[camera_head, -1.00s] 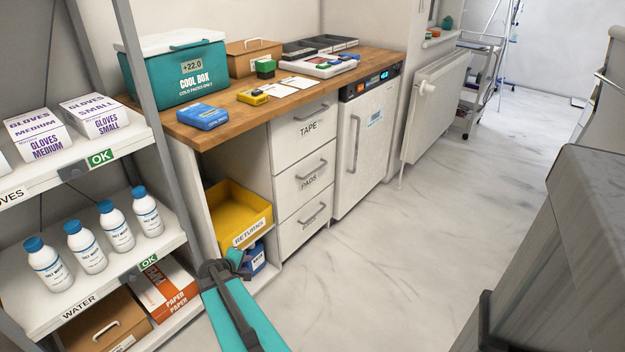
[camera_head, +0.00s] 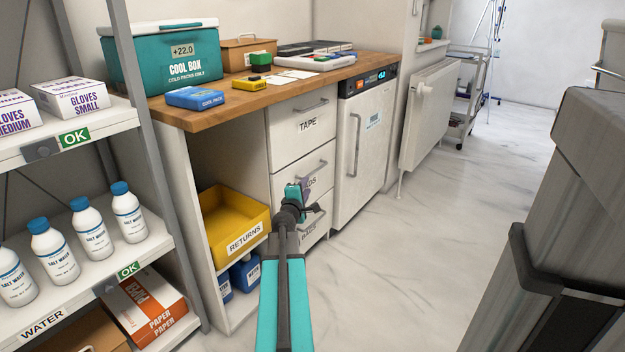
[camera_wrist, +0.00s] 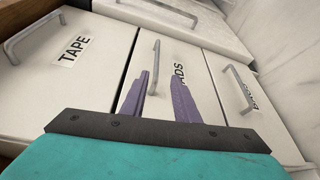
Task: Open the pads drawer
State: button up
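The pads drawer (camera_head: 282,182) is the white middle drawer of a stack of three. It is shut, and its label is partly hidden behind my gripper in the head view. Its grey bar handle (camera_wrist: 155,66) shows in the wrist view near the fingertips. My gripper (camera_wrist: 160,80) is open, with its two purple-grey fingers apart. The handle's near end appears between the fingers, but I cannot tell whether they reach around it. In the head view my gripper (camera_head: 299,192) is in front of the drawer's lower part.
The tape drawer (camera_head: 290,133) above is shut. A yellow returns bin (camera_head: 220,215) sits in the open bay at left. A white fridge (camera_head: 352,170) stands at right. A shelf of bottles and glove boxes is at far left. The marble floor (camera_head: 400,260) in front is clear.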

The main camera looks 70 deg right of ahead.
aim_at(316, 171)
jog(key=shift+s+d+r, duration=0.4)
jog(key=shift+s+d, duration=0.05)
jog(key=shift+d, duration=0.05)
jog(key=shift+d, duration=0.15)
jog(key=shift+w+d+f+b, duration=0.2)
jog(key=shift+w+d+b, duration=0.1)
jog(key=shift+d, duration=1.9)
jog(key=shift+w+d+f+b, duration=0.15)
jog(key=shift+w+d+f, duration=0.1)
jog(key=shift+d, duration=2)
jog(key=shift+w+d+f+b, duration=0.15)
jog(key=shift+w+d+b, duration=0.15)
jog(key=shift+d, duration=1.9)
grip_shut()
